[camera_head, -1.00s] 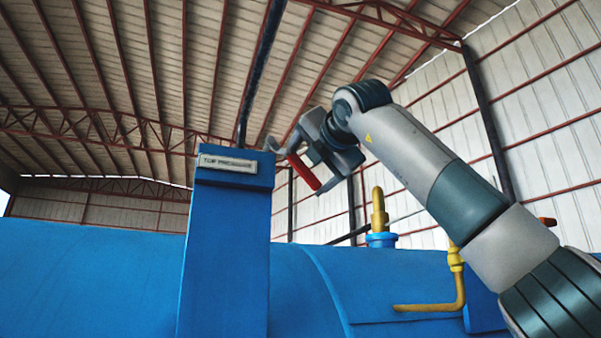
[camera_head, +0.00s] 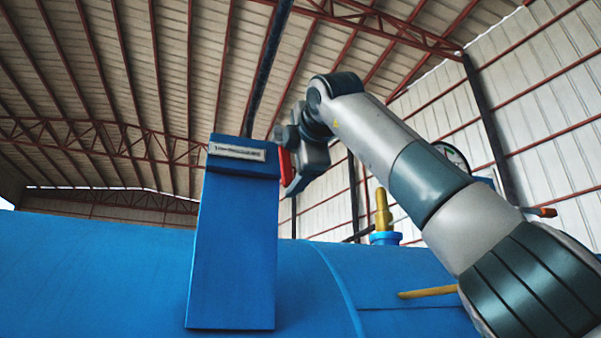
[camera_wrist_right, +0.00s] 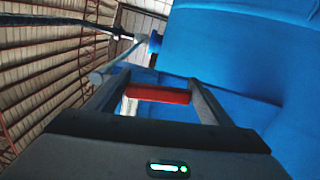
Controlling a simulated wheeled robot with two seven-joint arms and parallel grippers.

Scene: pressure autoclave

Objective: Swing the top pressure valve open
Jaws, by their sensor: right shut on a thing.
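The red handle (camera_head: 286,165) of the top pressure valve shows just right of the blue post (camera_head: 232,250), below the level of its top. The post carries a label plate (camera_head: 237,152), its text hard to read now. My right gripper (camera_head: 290,160) is at the handle, its fingertips mostly hidden in the head view. In the right wrist view the red handle (camera_wrist_right: 158,95) lies crosswise between the two fingers, and the gripper is shut on it. The valve body is hidden behind the post and gripper. My left gripper is not in view.
The large blue autoclave body (camera_head: 90,265) fills the lower picture. A yellow brass fitting (camera_head: 383,210) on a blue flange stands right of the gripper, below my right arm. A round gauge (camera_head: 451,155) shows partly behind the arm. Open air lies above the post.

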